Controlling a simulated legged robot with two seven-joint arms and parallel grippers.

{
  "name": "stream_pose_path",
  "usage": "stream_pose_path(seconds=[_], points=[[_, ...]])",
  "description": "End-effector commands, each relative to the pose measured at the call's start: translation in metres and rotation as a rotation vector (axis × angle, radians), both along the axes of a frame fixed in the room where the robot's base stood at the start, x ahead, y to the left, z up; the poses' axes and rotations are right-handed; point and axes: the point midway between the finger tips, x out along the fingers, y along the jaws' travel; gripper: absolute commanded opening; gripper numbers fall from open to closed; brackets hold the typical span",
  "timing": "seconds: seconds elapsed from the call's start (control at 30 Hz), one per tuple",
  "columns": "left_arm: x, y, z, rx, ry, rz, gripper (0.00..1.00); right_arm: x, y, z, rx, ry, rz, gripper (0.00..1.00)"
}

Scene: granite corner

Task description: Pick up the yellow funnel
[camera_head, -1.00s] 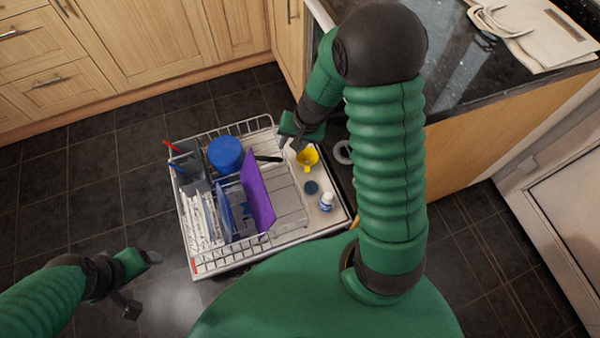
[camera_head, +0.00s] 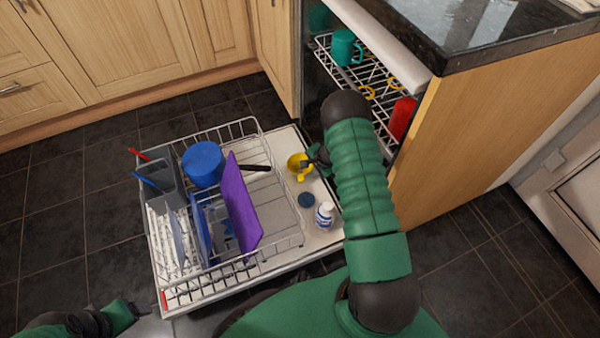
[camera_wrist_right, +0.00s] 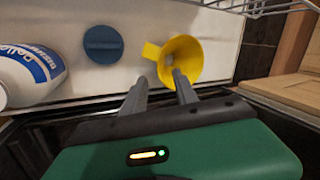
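The yellow funnel (camera_head: 296,165) lies on the open dishwasher door's white inner surface, right of the lower rack. In the right wrist view the funnel (camera_wrist_right: 187,58) shows its wide mouth, with a small tab on its left. My right gripper (camera_head: 312,158) is at the funnel's right side. In the wrist view my right gripper (camera_wrist_right: 158,84) has its two fingers apart, just below the funnel with nothing between them. One fingertip appears close to the funnel's rim; I cannot tell whether it touches. My left gripper (camera_head: 130,308) is at the lower left, far from the funnel, its fingers unclear.
The lower rack (camera_head: 285,238) holds a blue bowl (camera_head: 203,163), a purple board (camera_head: 240,208) and a grey cutlery basket (camera_head: 163,182). The upper rack (camera_head: 372,80) and counter (camera_head: 470,35) are behind.

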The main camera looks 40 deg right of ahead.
Motion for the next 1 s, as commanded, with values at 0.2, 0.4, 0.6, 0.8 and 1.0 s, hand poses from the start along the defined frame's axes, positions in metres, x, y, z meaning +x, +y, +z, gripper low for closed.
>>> stream_pose_path(seconds=[0.2,0.4,0.6,0.8,1.0], points=[[0.000,0.000,-0.018,0.000,0.000,0.000,0.78,0.013,0.001,-0.033,0.000,0.000,0.003,0.35],[0.000,0.000,-0.030,0.000,0.000,0.000,0.78,0.025,0.000,-0.057,-0.001,0.000,0.003,0.35],[0.000,0.000,-0.028,0.000,0.000,0.000,0.78,0.026,0.000,-0.055,0.000,-0.001,0.001,0.35],[0.000,0.000,-0.028,0.000,0.000,0.000,0.78,0.025,0.000,-0.055,0.000,-0.001,0.001,0.12],[0.000,0.000,-0.028,0.000,0.000,0.000,0.78,0.025,0.000,-0.055,0.000,0.000,0.001,0.00]])
